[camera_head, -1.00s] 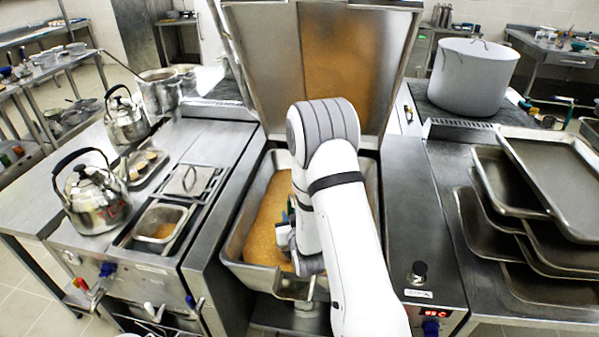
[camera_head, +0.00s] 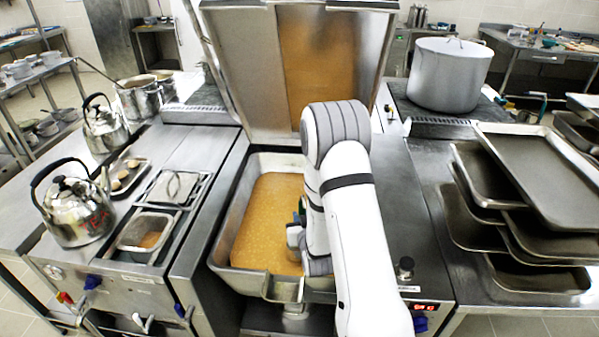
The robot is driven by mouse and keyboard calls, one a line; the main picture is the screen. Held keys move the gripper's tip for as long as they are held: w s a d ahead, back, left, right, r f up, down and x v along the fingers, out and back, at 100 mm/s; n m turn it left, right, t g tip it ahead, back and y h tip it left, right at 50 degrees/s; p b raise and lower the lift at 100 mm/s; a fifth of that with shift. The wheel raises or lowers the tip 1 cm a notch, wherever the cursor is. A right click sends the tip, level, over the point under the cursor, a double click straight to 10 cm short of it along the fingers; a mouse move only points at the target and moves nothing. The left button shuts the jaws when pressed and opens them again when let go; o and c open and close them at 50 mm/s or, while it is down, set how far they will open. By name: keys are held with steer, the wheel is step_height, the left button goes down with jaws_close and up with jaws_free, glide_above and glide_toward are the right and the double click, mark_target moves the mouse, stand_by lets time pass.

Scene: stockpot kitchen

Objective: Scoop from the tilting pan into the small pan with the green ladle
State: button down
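The tilting pan (camera_head: 222,246) stands in the middle with its lid (camera_head: 228,75) raised. It holds a broad layer of orange-yellow food. My gripper (camera_head: 296,236) is over the right part of this pan, low and close to the food. My own white arm hides most of it, so its fingers do not show clearly. A small dark green-blue bit shows beside it, but I cannot make out the green ladle or whether it is held. The small pan (camera_head: 124,238) is sunk in the counter at the left, with some orange-brown food in it.
Two kettles (camera_head: 75,208) (camera_head: 104,128) and a small tray (camera_head: 128,177) stand at the left. A wire-handled lid (camera_head: 173,187) lies behind the small pan. A big pot (camera_head: 448,76) and stacked trays (camera_head: 545,172) are at the right.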

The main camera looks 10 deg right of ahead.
steer(key=w+r+n+y+b, duration=0.25)
steer(key=w+r+b, duration=0.4)
steer(key=r, duration=0.55)
steer(key=shift+y, duration=0.35)
steer(key=f+b, duration=0.5)
steer(key=f, duration=0.1)
steer(key=f+b, duration=0.6)
steer(key=f, duration=0.1)
steer(key=f+b, duration=0.6)
steer(key=f, duration=0.1)
steer(key=shift+w+a, duration=0.15)
steer(key=shift+w, duration=0.25)
stand_by(0.7)
